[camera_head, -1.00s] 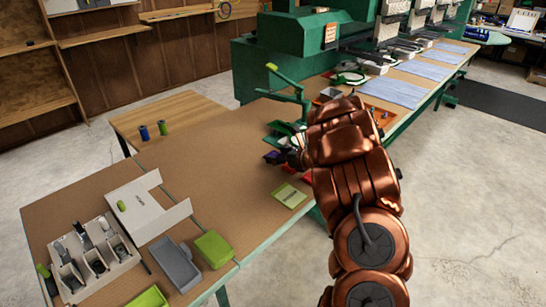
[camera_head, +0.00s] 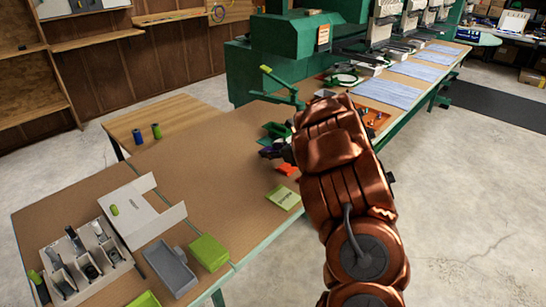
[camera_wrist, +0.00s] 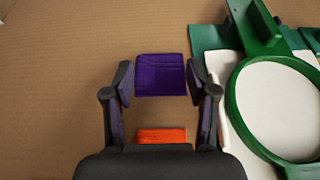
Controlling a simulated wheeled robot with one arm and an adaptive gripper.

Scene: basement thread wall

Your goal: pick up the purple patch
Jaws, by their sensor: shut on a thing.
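The purple patch (camera_wrist: 161,75) is a small dark purple square. In the wrist view it sits between the two fingertips of my gripper (camera_wrist: 161,82), which is shut on its left and right edges. In the head view the purple patch (camera_head: 268,153) shows as a small dark spot at the end of my gripper (camera_head: 277,150), partly hidden by my arm. I cannot tell how far it is above the brown tabletop (camera_head: 225,170).
An orange patch (camera_wrist: 161,135) lies just below the purple one; it also shows in the head view (camera_head: 287,169). A yellow-green patch (camera_head: 284,197) lies nearer.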

